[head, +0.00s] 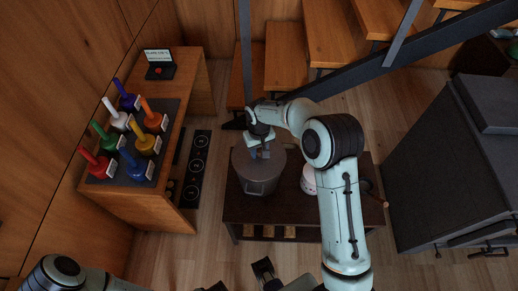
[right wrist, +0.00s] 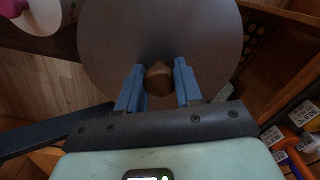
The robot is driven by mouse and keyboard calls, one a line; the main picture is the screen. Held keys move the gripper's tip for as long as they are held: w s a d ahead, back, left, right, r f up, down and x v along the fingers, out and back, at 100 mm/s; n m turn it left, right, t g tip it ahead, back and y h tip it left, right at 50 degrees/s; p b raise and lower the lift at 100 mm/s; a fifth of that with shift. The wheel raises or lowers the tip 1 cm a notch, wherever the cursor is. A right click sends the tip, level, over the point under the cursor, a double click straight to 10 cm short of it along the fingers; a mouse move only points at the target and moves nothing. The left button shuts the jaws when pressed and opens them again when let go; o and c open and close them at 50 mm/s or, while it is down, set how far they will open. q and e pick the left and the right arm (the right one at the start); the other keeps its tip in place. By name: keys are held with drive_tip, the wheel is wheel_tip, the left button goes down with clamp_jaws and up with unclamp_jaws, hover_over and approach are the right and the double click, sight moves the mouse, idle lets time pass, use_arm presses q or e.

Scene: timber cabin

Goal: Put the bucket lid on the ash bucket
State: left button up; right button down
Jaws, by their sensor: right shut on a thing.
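The ash bucket (head: 259,187) is grey and stands on a low dark table. The bucket lid (head: 240,159) is a flat grey disc over the bucket's top; it fills the upper part of the right wrist view (right wrist: 115,40). My right gripper (head: 261,150) is above the lid, and its blue fingers (right wrist: 158,88) are shut on the lid's brown round knob (right wrist: 158,75). The bucket's opening is hidden by the lid. I cannot tell whether the lid rests on the rim or hangs just above it.
The low dark table (head: 236,208) also holds a white round object (head: 308,180), right of the bucket. A wooden desk (head: 183,150) with several coloured bells stands at the left. Stairs (head: 283,68) rise behind, and a dark stove-like block (head: 435,165) stands at the right.

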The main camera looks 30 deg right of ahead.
drive_tip(key=shift+f, duration=0.1)
drive_tip(key=c, duration=0.7)
unclamp_jaws()
drive_tip(key=shift+o, duration=0.2)
wheel_tip(320, 180, up, 13)
drive_tip(key=p, duration=0.1)
drive_tip(key=shift+r, duration=0.2)
